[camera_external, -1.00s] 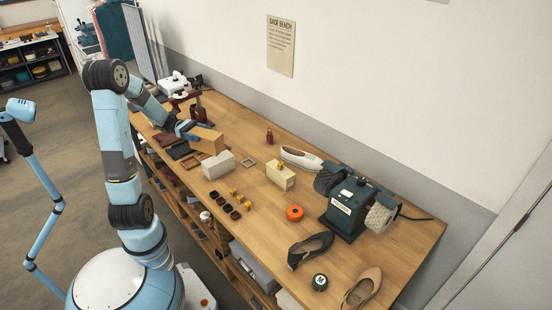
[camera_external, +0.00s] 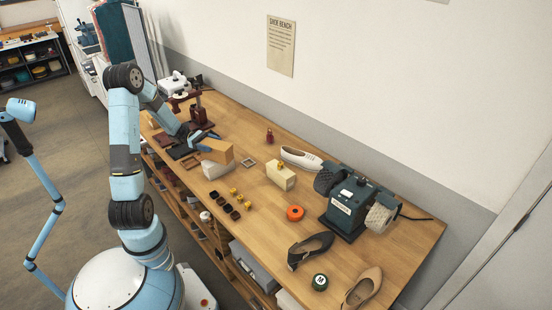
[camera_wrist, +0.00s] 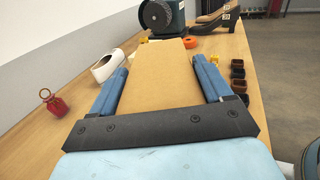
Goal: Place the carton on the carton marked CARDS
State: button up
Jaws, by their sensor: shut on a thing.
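My gripper (camera_external: 205,146) is shut on a tan carton (camera_external: 219,151). In the wrist view the same carton (camera_wrist: 158,80) lies between the two blue fingers (camera_wrist: 160,62). In the external view the held carton appears over the back part of a white carton (camera_external: 214,170) on the bench. I cannot tell whether the two touch. A cream carton (camera_external: 280,178) with a small yellow thing on top stands further right. No CARDS marking is readable on either carton. The held carton hides the white carton in the wrist view.
On the wooden bench (camera_external: 254,205), a square frame (camera_external: 249,162) lies right of the held carton. A red bottle (camera_external: 269,136), a white shoe (camera_external: 300,158) and a green machine (camera_external: 346,207) stand beyond. Several dark cups (camera_external: 224,207) and yellow pieces are in front.

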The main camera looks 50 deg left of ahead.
jog(key=shift+f, duration=0.1)
jog(key=o, duration=1.1)
jog(key=v, duration=1.2)
